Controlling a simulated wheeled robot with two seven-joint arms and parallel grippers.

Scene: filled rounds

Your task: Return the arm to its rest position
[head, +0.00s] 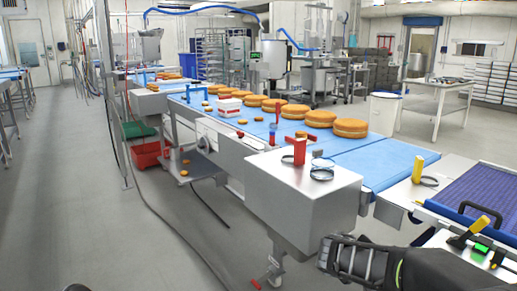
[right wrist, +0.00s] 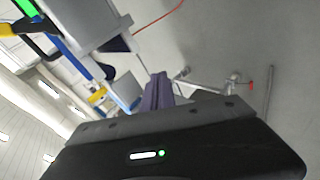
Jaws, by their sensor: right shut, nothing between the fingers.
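My right arm comes in from the lower right of the head view. Its gripper (head: 338,258) is shut and empty, in front of the steel box at the conveyor's near end and apart from it. In the right wrist view the shut fingers (right wrist: 157,92) point out over grey floor, with nothing between them. My left gripper is not in view; only a small dark shape shows at the bottom left edge of the head view, too little to tell what it is.
A blue conveyor (head: 375,163) carries a row of orange-brown rounds (head: 351,127). A steel box (head: 300,205) with a red-orange container (head: 300,151) stands near the gripper. A purple mat (head: 485,200) and yellow-handled tool (head: 468,232) lie at right. A red bin (head: 150,156) stands on the floor; the left aisle is clear.

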